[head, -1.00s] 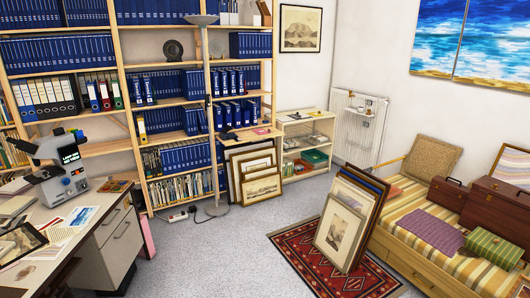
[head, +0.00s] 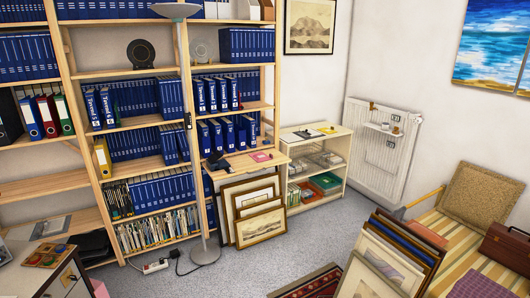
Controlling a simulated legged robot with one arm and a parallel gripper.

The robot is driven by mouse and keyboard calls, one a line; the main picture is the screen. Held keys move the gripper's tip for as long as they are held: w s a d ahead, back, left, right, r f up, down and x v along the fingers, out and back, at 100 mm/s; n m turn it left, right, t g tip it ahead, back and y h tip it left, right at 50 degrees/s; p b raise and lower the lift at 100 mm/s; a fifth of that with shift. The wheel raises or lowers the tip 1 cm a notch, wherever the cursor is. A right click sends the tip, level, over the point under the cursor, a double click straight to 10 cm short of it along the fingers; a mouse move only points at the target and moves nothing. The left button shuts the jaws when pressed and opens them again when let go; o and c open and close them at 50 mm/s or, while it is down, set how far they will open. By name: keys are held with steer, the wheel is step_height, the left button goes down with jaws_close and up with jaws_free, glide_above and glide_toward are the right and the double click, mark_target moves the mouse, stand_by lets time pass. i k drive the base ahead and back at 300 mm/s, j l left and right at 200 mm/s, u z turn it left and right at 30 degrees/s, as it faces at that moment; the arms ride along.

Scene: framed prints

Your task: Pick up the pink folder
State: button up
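Two pink things show in the head view. A small flat pink item (head: 261,157) lies on the pull-out wooden board at the right end of the bookshelf, next to dark objects. A pink, upright, flat thing (head: 99,288) stands beside the desk at the bottom left, partly cut off by the frame edge. I cannot tell for sure which of them is the folder. My gripper is not in view.
Framed prints (head: 258,229) lean below the board, and more prints (head: 381,262) stand on the right by the striped daybed (head: 447,242). A floor lamp base (head: 205,254) and power strip (head: 155,267) lie before the bookshelf. Grey carpet (head: 290,256) is clear between.

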mark_target(260, 157)
steer(key=i, duration=2.05)
steer(key=i+u, duration=0.1)
steer(key=i, duration=0.95)
steer(key=i+l+u, duration=0.1)
steer(key=i, duration=0.95)
steer(key=i+l+u, duration=0.15)
steer(key=i, duration=0.3)
steer(key=l, duration=0.1)
